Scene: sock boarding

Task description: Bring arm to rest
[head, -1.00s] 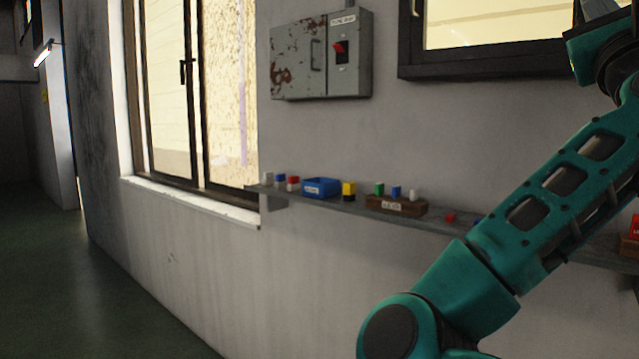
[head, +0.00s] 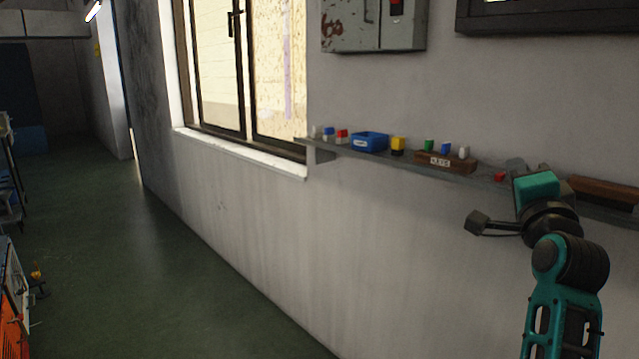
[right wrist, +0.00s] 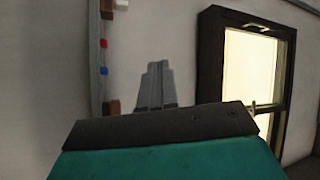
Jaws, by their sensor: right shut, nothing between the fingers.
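My right arm, teal and black, rises from the bottom right of the head view. My right gripper (head: 515,165) is at its upper end, in front of the wall shelf (head: 320,146), and is small and partly hidden by the wrist. In the right wrist view the two grey fingers (right wrist: 156,84) lie together, shut, with nothing held. Whether the gripper touches the shelf or stands clear of it cannot be told. My left gripper is not in view.
The shelf holds a blue bin (head: 369,142), a yellow and black block (head: 397,146) and a labelled brown block rack (head: 444,162). An electrical box (head: 375,25) hangs above. Green floor (head: 190,260) is open at left, with orange equipment (head: 14,300) at the edge.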

